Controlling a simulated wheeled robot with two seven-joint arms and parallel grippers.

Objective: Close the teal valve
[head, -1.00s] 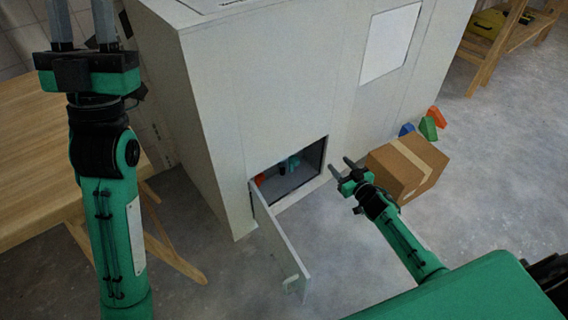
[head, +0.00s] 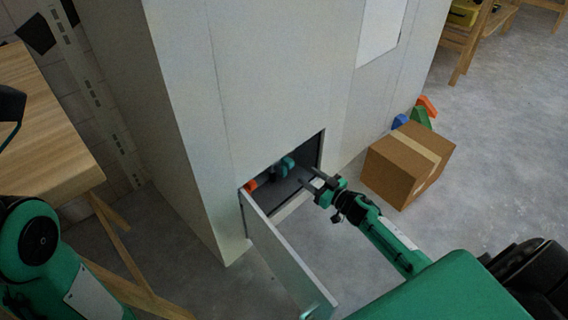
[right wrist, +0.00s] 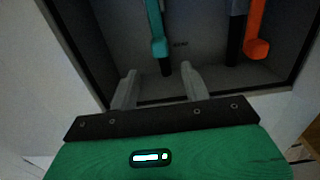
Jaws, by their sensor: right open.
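The teal valve (head: 288,162) sits inside the low opening of the grey cabinet (head: 270,90). In the right wrist view its teal handle (right wrist: 156,28) runs lengthwise, in line with a short dark pipe below it. My right gripper (head: 311,178) is open and empty at the mouth of the opening. In the right wrist view its fingers (right wrist: 158,75) point at the teal handle's lower end, one on each side of its line, apart from it. The orange valve (head: 251,185) is beside the teal one. My left gripper is out of view; only part of my left arm shows.
The hinged door (head: 284,262) stands open toward me, left of my right arm. A cardboard box (head: 402,170) sits on the floor to the right, with coloured blocks (head: 424,110) behind it. A wooden table (head: 45,140) stands at left.

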